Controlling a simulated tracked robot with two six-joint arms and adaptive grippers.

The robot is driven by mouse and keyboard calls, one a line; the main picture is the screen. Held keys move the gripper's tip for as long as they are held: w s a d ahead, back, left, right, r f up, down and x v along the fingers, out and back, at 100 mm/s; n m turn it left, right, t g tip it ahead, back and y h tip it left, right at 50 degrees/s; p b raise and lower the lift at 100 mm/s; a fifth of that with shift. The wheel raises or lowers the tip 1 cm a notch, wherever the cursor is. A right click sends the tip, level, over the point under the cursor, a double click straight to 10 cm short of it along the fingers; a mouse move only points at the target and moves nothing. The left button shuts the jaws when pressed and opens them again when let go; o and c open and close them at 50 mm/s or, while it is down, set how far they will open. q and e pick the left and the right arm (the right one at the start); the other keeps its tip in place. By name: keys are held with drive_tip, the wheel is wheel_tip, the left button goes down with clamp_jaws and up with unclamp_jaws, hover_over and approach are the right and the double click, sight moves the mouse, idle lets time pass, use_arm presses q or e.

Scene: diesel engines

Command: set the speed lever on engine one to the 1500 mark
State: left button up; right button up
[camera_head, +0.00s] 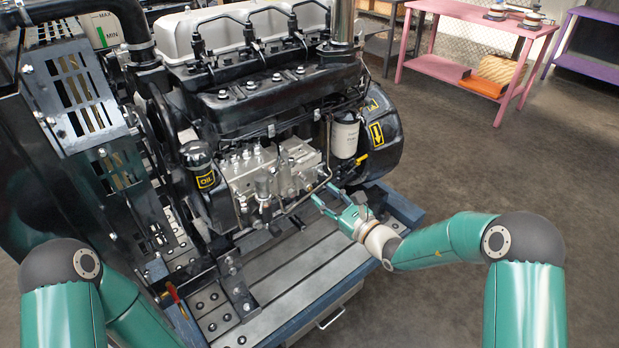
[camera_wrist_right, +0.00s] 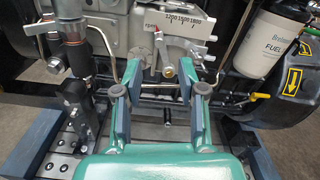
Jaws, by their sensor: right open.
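Engine one (camera_head: 270,110) stands on a grey bed in the head view, with a metal injection pump (camera_head: 270,175) on its near side. In the right wrist view, a white scale plate (camera_wrist_right: 188,22) reads 1200, 1500, 1800. A small metal speed lever (camera_wrist_right: 160,52) stands below and left of it, leaning left. My left gripper is out of view.
A white fuel filter (camera_wrist_right: 272,45) stands to the right of the scale. A yellow-tipped dipstick (camera_head: 358,160) sticks out nearby. A black pipe fitting (camera_wrist_right: 75,50) stands left of the lever. A pink table (camera_head: 440,68) is at the back right; the floor between is clear.

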sight(307, 180)
drive_tip(key=p+x, duration=0.1)
drive_tip(key=x, duration=0.7)
drive_tip(key=shift+w+a, duration=0.15)
